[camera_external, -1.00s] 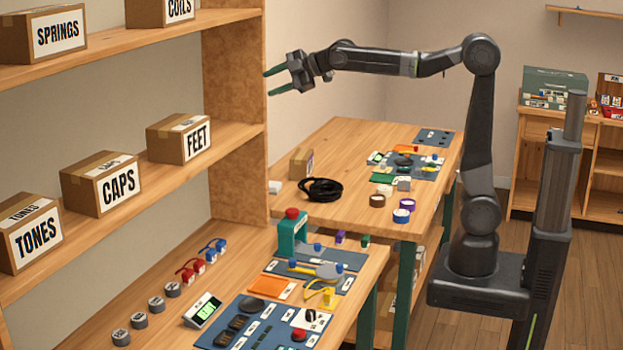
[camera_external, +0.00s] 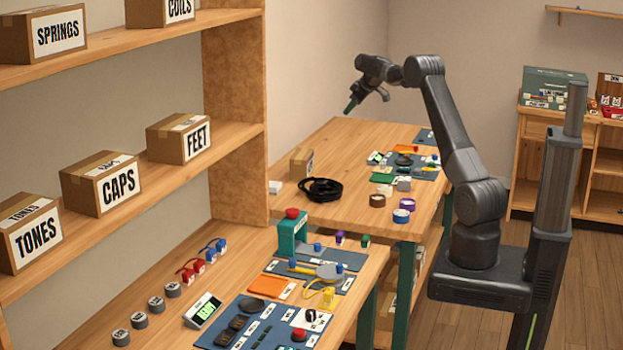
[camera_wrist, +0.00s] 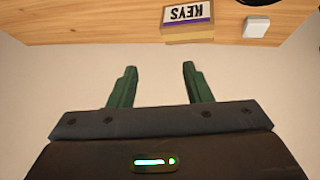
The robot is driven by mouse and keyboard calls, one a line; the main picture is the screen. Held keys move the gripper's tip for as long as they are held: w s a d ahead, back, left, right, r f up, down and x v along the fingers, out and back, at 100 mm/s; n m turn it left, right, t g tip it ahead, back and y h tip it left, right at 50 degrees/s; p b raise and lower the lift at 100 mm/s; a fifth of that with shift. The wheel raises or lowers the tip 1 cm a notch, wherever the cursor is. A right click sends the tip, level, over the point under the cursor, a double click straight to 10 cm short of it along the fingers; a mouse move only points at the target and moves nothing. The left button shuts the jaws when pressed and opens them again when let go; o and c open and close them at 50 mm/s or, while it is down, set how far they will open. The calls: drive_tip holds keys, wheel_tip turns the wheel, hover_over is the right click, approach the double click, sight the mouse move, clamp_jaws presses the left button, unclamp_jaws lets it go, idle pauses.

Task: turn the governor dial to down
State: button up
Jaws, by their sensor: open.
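A small black knob on a white plate (camera_external: 311,316) sits on the near blue mat (camera_external: 222,333). It may be the governor dial, but its lettering and pointer are too small to read. My gripper (camera_external: 352,106) is high over the back left of the far table, well away from that knob, and points downward. In the wrist view its two green fingers (camera_wrist: 160,68) stand apart with nothing between them. No dial shows in the wrist view.
A KEYS box (camera_wrist: 188,20) and a white block (camera_wrist: 257,27) lie near the table edge. A black cable coil (camera_external: 322,189) and tape rolls (camera_external: 401,215) lie on the far table (camera_external: 345,150). A teal block with a red button (camera_external: 292,232) stands near the dial mat.

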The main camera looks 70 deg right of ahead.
drive_tip(key=s+d+f+m+g, duration=0.1)
drive_tip(key=s+d+f+g, duration=0.1)
drive_tip(key=s+d+f, duration=0.65)
drive_tip(key=m+y, duration=0.1)
approach(383, 164)
drive_tip(key=shift+g, duration=0.3)
drive_tip(key=x, duration=0.3)
drive_tip(key=p+x, duration=0.1)
drive_tip(key=x, duration=0.4)
drive_tip(key=shift+w+d+f+p, duration=0.2)
drive_tip(key=shift+w+d+p, duration=0.15)
drive_tip(key=shift+p, duration=0.05)
clamp_jaws()
